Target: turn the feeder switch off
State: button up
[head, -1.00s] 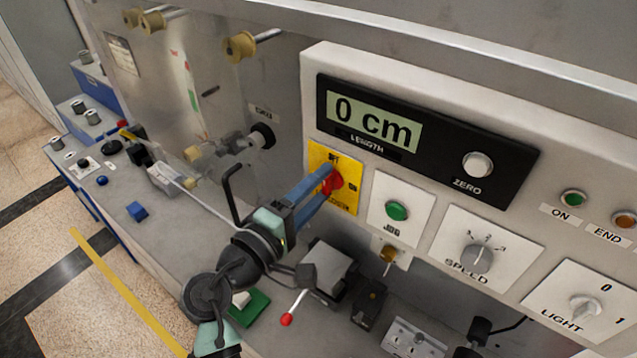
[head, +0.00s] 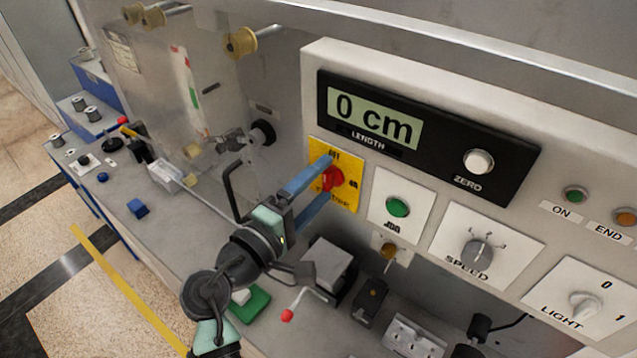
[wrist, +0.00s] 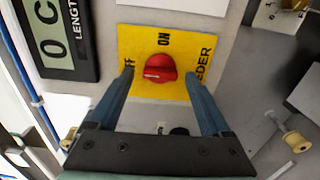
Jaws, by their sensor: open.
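The feeder switch is a red round knob (head: 334,179) on a yellow plate (head: 348,201) at the left end of the control panel. In the wrist view, the knob (wrist: 160,68) has a white mark that points left, towards the partly visible OFF lettering; ON is printed above it. My gripper (head: 322,180) is open in front of the plate. In the wrist view, my gripper (wrist: 159,76) has one blue finger on each side of the knob, with gaps between. The fingers partly cover the plate's lettering.
A length display (head: 375,122) reading 0 cm is above the knob, and a green JOG button (head: 397,207) is close to its right. The speed dial (head: 477,253) and light switch (head: 584,305) are farther right. A red-tipped lever (head: 288,315) stands below my wrist.

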jog(key=b+v, duration=0.4)
jog(key=v, duration=0.8)
jog(key=shift+s+a+b, duration=0.25)
jog(key=shift+s+b, duration=0.05)
